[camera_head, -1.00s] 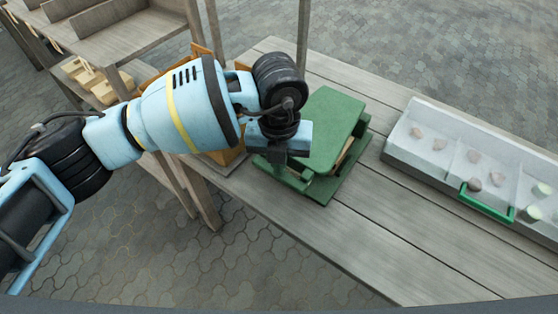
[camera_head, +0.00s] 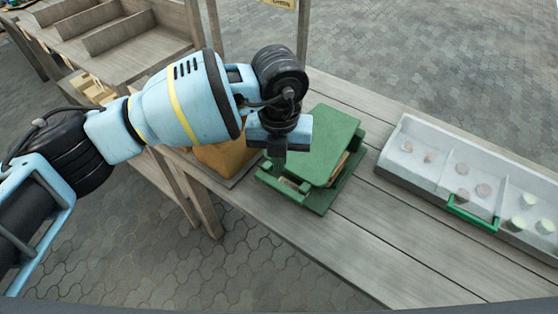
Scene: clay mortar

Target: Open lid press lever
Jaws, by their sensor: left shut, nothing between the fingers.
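A green press (camera_head: 330,140) with a flat lid stands on the grey plank table. Its lower front part (camera_head: 318,197) shows below the lid, with a green bar at its left side. My left gripper (camera_head: 275,155) points down at the left edge of the press, its fingers dark and close together with nothing seen between them. It overlaps the lid's left edge in the picture, and I cannot tell whether it touches the press. My arm and wrist hide the area behind it. My right gripper is not in view.
A white tray with a clear cover and a green handle (camera_head: 472,214) lies to the right, holding several small round pieces. An orange-brown box (camera_head: 222,160) stands left of the press, partly behind my arm. Wooden shelves (camera_head: 110,50) are at upper left. Bare planks (camera_head: 400,250) lie in front.

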